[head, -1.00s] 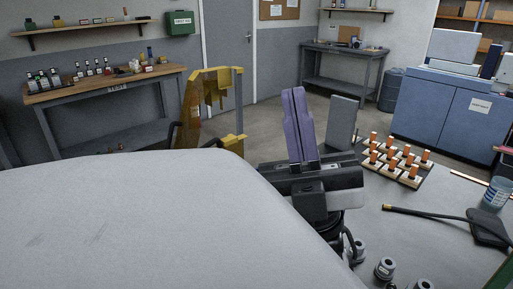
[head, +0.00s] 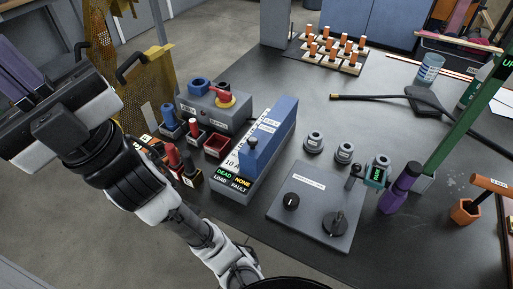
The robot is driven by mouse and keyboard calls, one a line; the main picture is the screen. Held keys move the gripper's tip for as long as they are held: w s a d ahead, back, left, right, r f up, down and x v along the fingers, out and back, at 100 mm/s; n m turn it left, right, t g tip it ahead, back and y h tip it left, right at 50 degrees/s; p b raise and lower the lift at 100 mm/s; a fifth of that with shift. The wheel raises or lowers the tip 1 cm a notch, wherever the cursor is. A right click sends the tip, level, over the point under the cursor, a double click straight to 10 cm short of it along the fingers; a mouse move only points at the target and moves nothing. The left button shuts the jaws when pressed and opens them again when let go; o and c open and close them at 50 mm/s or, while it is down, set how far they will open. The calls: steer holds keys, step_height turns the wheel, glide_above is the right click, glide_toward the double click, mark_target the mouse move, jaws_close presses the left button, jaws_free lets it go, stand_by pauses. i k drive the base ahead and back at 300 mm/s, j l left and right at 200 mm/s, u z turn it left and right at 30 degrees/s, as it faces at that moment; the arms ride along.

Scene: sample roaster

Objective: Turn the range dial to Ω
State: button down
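A flat grey panel (head: 318,207) lies on the dark bench in the lower middle of the head view. It carries a small round black knob (head: 291,201) on its left and a larger dark dial with a raised handle (head: 335,223) on its right. The panel's label and any Ω mark are too small to read. My gripper (head: 14,72) is at the far left edge, away from the panel, with its purple fingers close together and nothing seen between them. The finger ends are cut off by the frame.
A blue-topped tester (head: 266,140) reading DEAD and NONE stands left of the panel. A grey box with a red handle (head: 215,103) is behind it. Grey cylinders (head: 314,142), a purple-handled tool (head: 400,188) and a green post (head: 470,115) stand nearby.

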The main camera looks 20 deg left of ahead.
mark_target(159, 146)
steer(key=k+j+u, duration=0.1)
steer(key=u, duration=1.05)
steer(key=i+j, duration=0.05)
